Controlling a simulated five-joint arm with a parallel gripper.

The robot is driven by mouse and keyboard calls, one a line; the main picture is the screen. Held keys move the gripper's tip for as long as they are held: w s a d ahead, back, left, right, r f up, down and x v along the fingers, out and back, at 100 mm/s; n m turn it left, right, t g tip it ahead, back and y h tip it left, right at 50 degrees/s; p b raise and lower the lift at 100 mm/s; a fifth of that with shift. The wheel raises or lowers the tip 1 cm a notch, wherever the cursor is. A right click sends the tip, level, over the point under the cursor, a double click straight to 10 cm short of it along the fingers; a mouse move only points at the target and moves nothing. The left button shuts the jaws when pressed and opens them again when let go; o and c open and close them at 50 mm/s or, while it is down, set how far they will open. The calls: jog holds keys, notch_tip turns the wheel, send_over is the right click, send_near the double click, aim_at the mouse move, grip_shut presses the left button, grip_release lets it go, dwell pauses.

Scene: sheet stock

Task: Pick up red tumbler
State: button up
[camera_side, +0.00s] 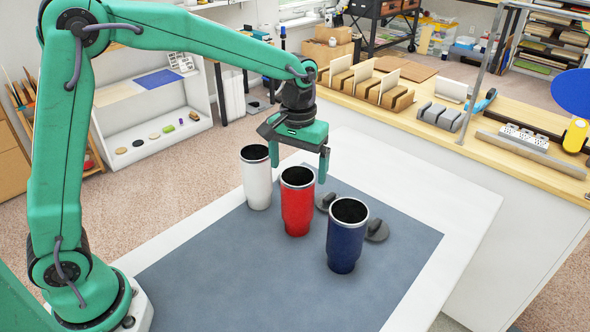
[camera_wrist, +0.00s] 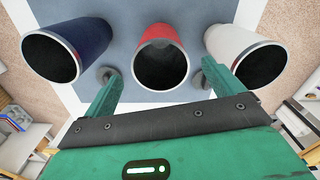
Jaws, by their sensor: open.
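The red tumbler (camera_side: 297,210) stands upright and open-topped on the blue-grey mat, between the white tumbler (camera_side: 257,187) and the blue tumbler (camera_side: 344,247). My gripper (camera_side: 298,168) is open and empty, above and behind the red tumbler in the side view. In the wrist view the red tumbler (camera_wrist: 155,33) is in the middle, its dark mouth lying between my two spread fingers (camera_wrist: 161,70). There the blue tumbler (camera_wrist: 88,37) is at left and the white tumbler (camera_wrist: 232,40) at right. I cannot tell whether a finger touches any tumbler.
Two grey round lids (camera_side: 377,230) lie on the mat (camera_side: 240,275) behind the blue and red tumblers. The white table (camera_side: 465,205) has bare room at right. A wooden-topped counter (camera_side: 420,125) with racks stands behind it. The mat's front is clear.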

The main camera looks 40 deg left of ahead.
aim_at(298, 177)
jog(key=shift+f, duration=1.85)
jog(key=shift+r, duration=0.1)
jog(key=c, duration=1.6)
